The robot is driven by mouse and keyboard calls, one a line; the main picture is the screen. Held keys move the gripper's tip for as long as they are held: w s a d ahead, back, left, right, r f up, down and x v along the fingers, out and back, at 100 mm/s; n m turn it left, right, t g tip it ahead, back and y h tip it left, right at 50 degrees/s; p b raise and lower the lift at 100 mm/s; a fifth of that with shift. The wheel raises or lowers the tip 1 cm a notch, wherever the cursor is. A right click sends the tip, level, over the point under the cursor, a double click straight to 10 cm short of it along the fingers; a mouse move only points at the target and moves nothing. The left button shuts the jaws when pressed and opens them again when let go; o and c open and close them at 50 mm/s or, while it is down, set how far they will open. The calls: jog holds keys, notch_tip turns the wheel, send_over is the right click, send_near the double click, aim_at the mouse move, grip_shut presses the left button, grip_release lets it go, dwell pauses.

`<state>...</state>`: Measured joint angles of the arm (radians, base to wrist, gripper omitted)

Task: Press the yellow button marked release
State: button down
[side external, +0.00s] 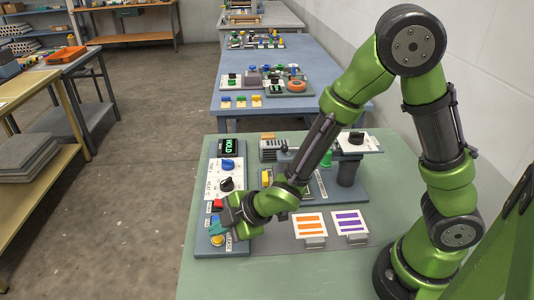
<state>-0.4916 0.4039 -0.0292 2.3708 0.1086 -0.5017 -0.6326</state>
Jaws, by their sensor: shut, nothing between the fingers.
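A yellow button (217,240) sits at the near end of a narrow control panel (233,252) on the green table. A small label lies beside it, too small to read surely. My gripper (214,228) is shut and empty, with its teal fingertips low over the panel, just beyond the yellow button in the picture. I cannot tell whether the fingers touch the panel or the button. A red button (217,204) shows just past my gripper. My gripper and wrist hide part of the panel between these buttons.
Further up the panel are a black knob (226,183), a blue knob (228,164) and a green-lit display (228,146). Two striped cards (309,225) (350,221) stand to the right. The press equipment (345,170) lies behind my arm. The table's left strip is clear.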

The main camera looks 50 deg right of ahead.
aim_at(222, 240)
jog(key=shift+f, duration=0.3)
jog(key=shift+f, duration=0.4)
dwell(0.7)
jog(key=shift+r, duration=0.8)
jog(key=shift+r, duration=2.55)
